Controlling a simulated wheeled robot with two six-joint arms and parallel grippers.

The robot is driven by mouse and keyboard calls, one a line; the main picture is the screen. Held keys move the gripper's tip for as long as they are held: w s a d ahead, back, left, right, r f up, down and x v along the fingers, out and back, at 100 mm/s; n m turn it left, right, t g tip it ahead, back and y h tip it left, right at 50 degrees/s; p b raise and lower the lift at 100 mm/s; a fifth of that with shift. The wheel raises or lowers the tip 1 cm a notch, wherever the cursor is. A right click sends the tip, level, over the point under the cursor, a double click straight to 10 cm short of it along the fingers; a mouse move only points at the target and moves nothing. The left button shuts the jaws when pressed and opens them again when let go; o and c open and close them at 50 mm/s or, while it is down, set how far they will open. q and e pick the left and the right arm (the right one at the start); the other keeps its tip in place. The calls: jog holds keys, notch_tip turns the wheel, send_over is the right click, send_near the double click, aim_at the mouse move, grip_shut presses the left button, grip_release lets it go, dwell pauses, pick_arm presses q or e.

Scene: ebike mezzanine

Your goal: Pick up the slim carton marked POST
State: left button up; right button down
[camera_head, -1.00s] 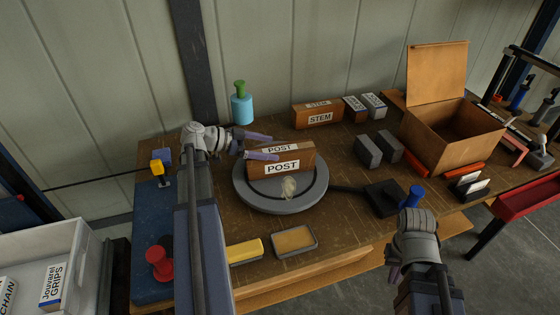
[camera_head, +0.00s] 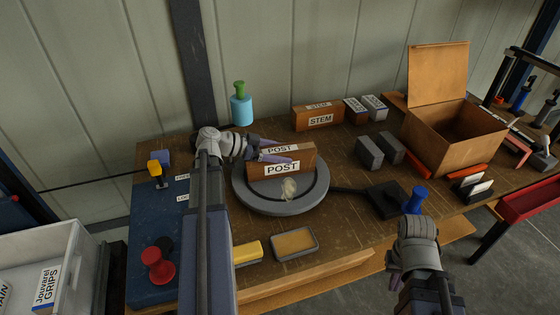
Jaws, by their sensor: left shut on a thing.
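The slim brown carton marked POST (camera_head: 300,165) stands upright on a round grey turntable (camera_head: 318,190), its white labels facing up and toward me. My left gripper (camera_head: 272,152) is shut on the carton near its left end, one finger behind it and one across its front top edge. The carton seems to rest on the turntable; I see no clear gap under it. My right gripper (camera_head: 395,272) hangs near the front edge of the bench, away from the carton. Its fingers are mostly hidden by the wrist.
A pale lump (camera_head: 289,188) lies on the turntable before the carton. A STEM carton (camera_head: 318,119) and a teal bottle (camera_head: 241,108) stand behind. Grey blocks (camera_head: 369,152) and an open box (camera_head: 455,140) are right. A yellow block (camera_head: 247,252) and a shallow tray (camera_head: 294,243) lie in front.

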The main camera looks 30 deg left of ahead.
pick_arm(q)
grip_shut()
jog(key=shift+r, duration=0.1)
dwell(0.4)
notch_tip(320, 180, up, 10)
jog(key=p, duration=1)
